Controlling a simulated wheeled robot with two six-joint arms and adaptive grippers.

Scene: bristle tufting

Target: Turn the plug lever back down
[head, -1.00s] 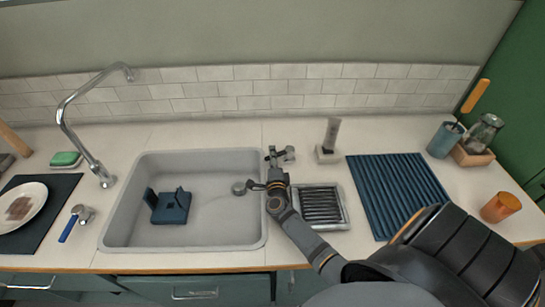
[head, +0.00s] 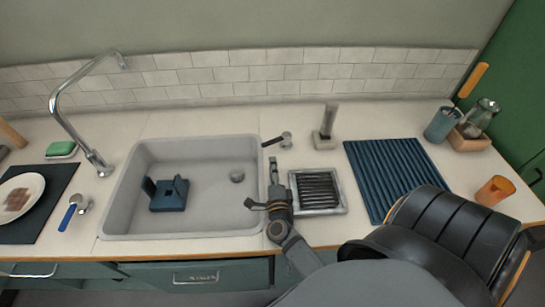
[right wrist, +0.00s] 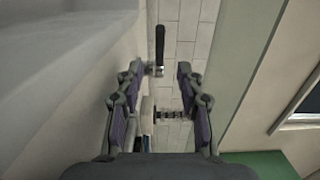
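The plug lever (head: 286,139) is on the counter just right of the sink's back right corner. It has a round metal body and a dark handle, which points left toward the sink in the head view. In the right wrist view the lever (right wrist: 159,45) is ahead of the fingers, its dark handle pointing up in the picture. My right gripper (head: 263,186) is over the sink's right rim, nearer the front than the lever and apart from it. Its fingers (right wrist: 158,74) are spread and empty. The sink's round drain (head: 237,176) shows uncovered by my arm. My left gripper is out of view.
The grey sink (head: 120,205) holds a dark blue holder (head: 168,196). A slatted metal tray (head: 341,190), an upright grey block on a base (head: 326,125) and a blue ribbed mat (head: 395,170) are to the right. The faucet (head: 60,120) stands at the left.

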